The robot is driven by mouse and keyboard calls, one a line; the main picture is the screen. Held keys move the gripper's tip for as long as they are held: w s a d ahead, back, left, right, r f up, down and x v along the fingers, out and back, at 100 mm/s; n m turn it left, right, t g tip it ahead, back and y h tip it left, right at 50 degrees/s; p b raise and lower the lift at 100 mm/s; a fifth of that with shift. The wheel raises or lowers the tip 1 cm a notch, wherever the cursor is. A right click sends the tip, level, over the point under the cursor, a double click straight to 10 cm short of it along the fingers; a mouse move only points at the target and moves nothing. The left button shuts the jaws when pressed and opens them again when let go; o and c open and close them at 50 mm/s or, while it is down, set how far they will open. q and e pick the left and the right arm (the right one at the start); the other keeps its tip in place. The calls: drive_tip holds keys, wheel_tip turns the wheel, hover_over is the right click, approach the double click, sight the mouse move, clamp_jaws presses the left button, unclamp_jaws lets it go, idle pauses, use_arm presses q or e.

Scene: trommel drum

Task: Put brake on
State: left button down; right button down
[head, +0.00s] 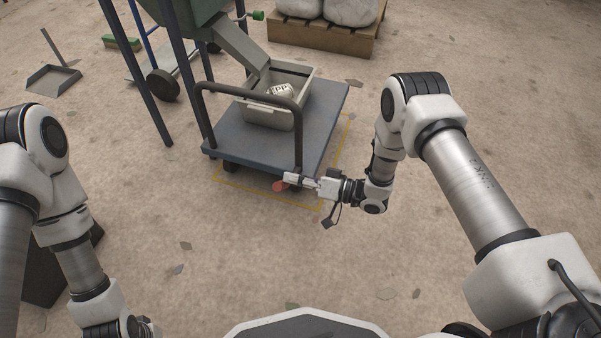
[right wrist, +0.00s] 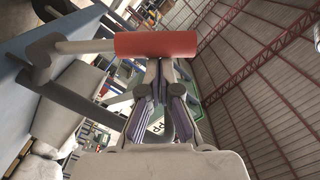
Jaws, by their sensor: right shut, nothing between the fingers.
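The cart has a blue-grey deck (head: 314,135) and a dark push handle (head: 203,113). A red brake grip (head: 279,186) shows low at the cart's near edge. In the right wrist view the red grip (right wrist: 155,44) sits on a pale lever (right wrist: 85,46) and lies across the view at the fingertips. My right gripper (head: 291,179) is shut and empty, its tips right at the red grip; I cannot tell whether they touch. It also shows in the right wrist view (right wrist: 160,78). My left arm is at the lower left, its fingers out of view.
A grey bin (head: 310,84) with a white marked object (head: 279,90) stands on the deck under a green machine's chute (head: 240,48). A yellow line (head: 257,198) marks the floor around the cart. A pallet (head: 325,37) stands behind. The near floor is mostly clear.

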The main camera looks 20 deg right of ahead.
drive_tip(key=shift+s+a+f+n+p, duration=0.45)
drive_tip(key=shift+s+f+n, duration=0.25)
drive_tip(key=shift+n, duration=0.4)
use_arm(q)
drive_tip(key=shift+r, duration=0.7)
use_arm(e)
drive_tip(key=shift+s+a+f, duration=0.35)
drive_tip(key=shift+s+f, duration=0.15)
drive_tip(key=shift+f, duration=0.05)
drive_tip(key=shift+s+f, duration=0.1)
drive_tip(key=shift+s, duration=0.05)
